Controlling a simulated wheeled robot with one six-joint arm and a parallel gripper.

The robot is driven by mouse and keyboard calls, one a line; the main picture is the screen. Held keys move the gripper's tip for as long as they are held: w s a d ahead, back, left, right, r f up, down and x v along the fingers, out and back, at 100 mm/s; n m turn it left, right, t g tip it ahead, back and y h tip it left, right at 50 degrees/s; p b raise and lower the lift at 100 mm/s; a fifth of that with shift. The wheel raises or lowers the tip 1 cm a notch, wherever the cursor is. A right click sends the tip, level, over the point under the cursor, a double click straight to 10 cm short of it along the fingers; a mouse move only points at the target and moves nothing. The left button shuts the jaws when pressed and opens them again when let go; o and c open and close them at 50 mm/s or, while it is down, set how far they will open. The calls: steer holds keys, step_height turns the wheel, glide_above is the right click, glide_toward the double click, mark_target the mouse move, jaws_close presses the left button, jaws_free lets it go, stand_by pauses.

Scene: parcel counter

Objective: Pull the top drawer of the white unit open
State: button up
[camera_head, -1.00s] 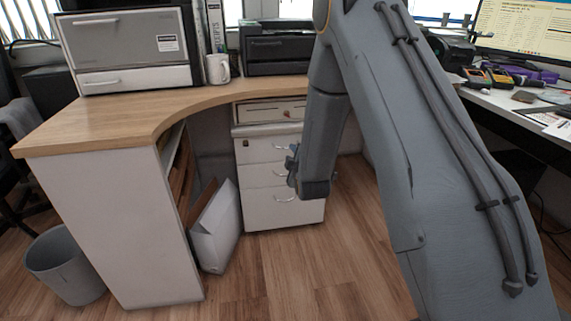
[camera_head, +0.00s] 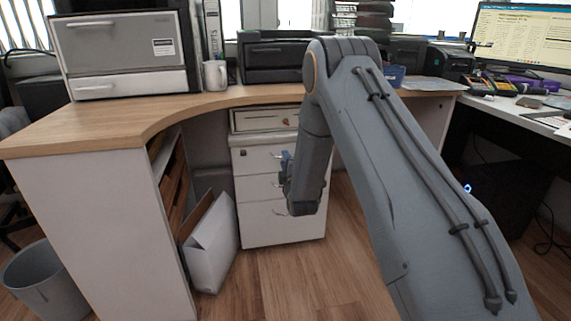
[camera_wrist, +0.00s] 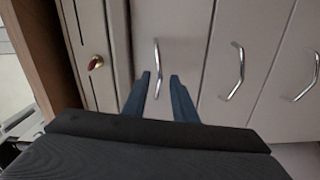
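The white drawer unit (camera_head: 250,222) stands under the wooden counter, with three drawers and curved metal handles. Its top drawer (camera_head: 248,158) looks shut; in the wrist view, where the unit lies sideways, this drawer front (camera_wrist: 184,30) is in the middle. The top drawer's handle (camera_wrist: 157,66) shows between my two blue fingertips. My gripper (camera_wrist: 160,75) is open, with a finger on each side of the handle in the picture and no visible contact. How deep the fingers reach around it I cannot tell. In the head view my gripper (camera_head: 284,165) is in front of the unit, partly hidden by my wrist.
A drawer box with a red key (camera_head: 262,119) sits on the unit, under the counter (camera_head: 110,124). A white carton (camera_head: 212,245) leans left of the unit. A grey bin (camera_head: 45,285) stands at far left. The floor in front of the unit is clear.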

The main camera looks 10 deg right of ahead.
steer(key=shift+w, duration=0.25)
steer(key=shift+c, duration=0.3)
jaws_close()
steer(key=shift+s, duration=0.1)
stand_by(0.9)
